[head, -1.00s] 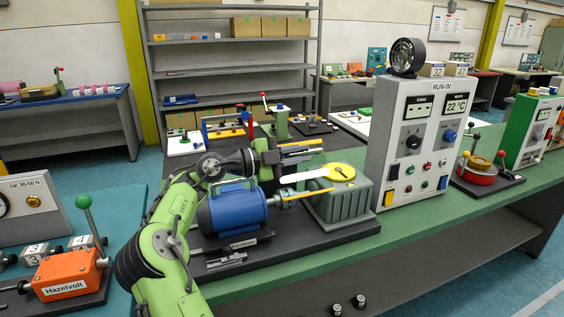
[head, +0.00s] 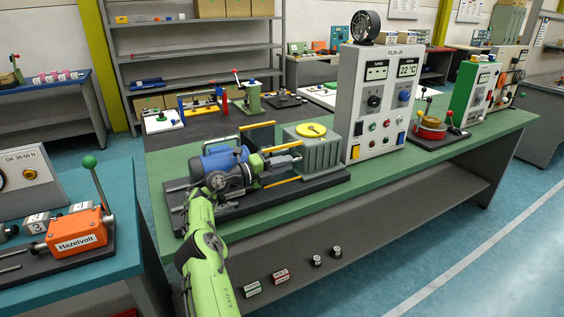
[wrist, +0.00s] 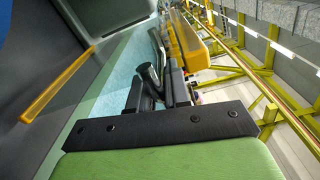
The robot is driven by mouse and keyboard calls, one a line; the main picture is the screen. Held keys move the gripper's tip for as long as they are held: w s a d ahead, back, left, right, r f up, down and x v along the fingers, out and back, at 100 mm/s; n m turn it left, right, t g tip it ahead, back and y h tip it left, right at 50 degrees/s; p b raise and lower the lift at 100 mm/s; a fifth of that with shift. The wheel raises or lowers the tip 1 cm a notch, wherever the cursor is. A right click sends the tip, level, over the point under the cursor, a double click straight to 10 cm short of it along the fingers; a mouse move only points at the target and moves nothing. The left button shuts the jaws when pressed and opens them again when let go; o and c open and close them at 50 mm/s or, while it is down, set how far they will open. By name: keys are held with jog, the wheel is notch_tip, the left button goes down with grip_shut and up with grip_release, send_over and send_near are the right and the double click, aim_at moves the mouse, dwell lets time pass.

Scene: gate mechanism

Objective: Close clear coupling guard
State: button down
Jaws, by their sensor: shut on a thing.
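The coupling guard sits between the blue motor (head: 222,160) and the grey gearbox (head: 318,152). Its clear panes barely show; yellow edge bars (head: 282,181) mark it, and one yellow bar also shows in the wrist view (wrist: 62,84). My gripper (head: 297,160) is over the coupling area, beside the gearbox. In the wrist view my gripper (wrist: 160,82) is shut on a dark bar-like part, seemingly the guard's handle. My arm hides part of the motor and the guard. How far the guard is open cannot be told.
The grey RUN-IN panel (head: 380,100) stands right of the gearbox on the green bench (head: 400,155). A red device with levers (head: 432,127) is farther right. An orange Hazelvolt unit (head: 75,235) with a green-knobbed lever stands on the left bench. The floor at front right is clear.

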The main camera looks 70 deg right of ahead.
jog(key=shift+w+f, duration=0.1)
jog(key=shift+f, duration=0.15)
jog(key=c, duration=1.2)
grip_release()
jog(key=shift+o, duration=0.2)
jog(key=p+v, duration=0.2)
jog(key=v, duration=1.3)
jog(key=shift+w+a+p, duration=0.25)
jog(key=shift+w+p, duration=0.05)
